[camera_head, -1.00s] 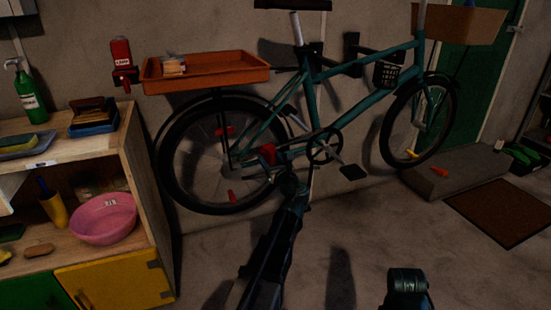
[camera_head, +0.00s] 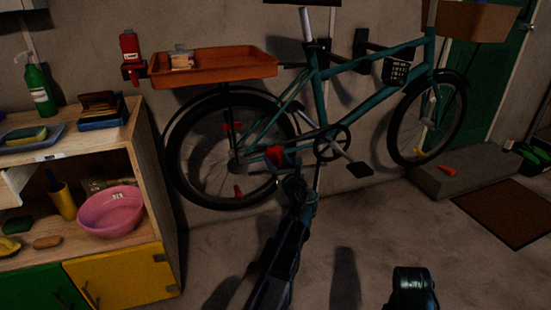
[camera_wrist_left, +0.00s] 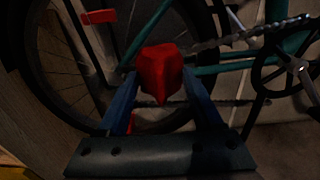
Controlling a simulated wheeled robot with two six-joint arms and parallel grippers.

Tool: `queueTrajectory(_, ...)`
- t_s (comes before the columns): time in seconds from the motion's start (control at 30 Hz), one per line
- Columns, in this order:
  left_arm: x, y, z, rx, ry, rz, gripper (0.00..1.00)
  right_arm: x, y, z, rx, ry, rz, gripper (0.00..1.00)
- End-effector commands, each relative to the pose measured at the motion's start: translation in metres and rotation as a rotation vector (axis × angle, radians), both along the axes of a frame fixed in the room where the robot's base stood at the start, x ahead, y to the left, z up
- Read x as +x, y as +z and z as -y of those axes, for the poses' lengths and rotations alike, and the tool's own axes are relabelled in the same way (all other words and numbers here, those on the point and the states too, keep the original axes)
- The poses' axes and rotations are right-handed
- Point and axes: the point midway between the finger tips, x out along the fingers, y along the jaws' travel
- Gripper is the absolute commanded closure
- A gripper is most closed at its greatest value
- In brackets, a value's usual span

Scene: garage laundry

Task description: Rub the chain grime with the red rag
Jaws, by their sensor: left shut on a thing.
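My left gripper (camera_head: 283,166) is shut on the red rag (camera_head: 275,155), beside the teal bicycle (camera_head: 318,95) at the chain between rear wheel and crank. In the left wrist view the bunched rag (camera_wrist_left: 162,72) sits between the blue fingers of the gripper (camera_wrist_left: 160,92). The chain (camera_wrist_left: 238,40) runs just right of the rag to the chainring (camera_wrist_left: 285,70). I cannot tell whether the rag touches the chain. No grime stands out in the dim light; the rag may hide part of it. My right gripper is not in view.
The pedal (camera_head: 360,169) sticks out right of the rag. A wooden shelf unit (camera_head: 145,170) with a pink bowl (camera_head: 110,213) stands at left. The floor (camera_head: 370,235) in front is clear.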

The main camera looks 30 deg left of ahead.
Motion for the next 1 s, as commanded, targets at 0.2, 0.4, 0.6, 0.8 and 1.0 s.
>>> queueTrajectory(0.2, -0.013, 0.0, 0.014, 0.0, -0.001, 0.0, 0.77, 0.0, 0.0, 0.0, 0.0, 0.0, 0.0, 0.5)
queueTrajectory(0.4, -0.012, 0.0, 0.015, 0.0, -0.001, 0.0, 0.77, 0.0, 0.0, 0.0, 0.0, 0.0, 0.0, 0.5)
queueTrajectory(0.6, -0.014, 0.0, 0.017, 0.0, -0.002, 0.0, 0.77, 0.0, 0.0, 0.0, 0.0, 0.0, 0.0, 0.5)
queueTrajectory(0.8, -0.024, 0.0, 0.029, 0.0, -0.003, 0.0, 0.77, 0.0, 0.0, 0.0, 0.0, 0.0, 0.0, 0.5)
queueTrajectory(1.0, -0.032, 0.0, 0.038, 0.0, -0.002, 0.0, 0.77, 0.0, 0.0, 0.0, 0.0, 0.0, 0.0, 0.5)
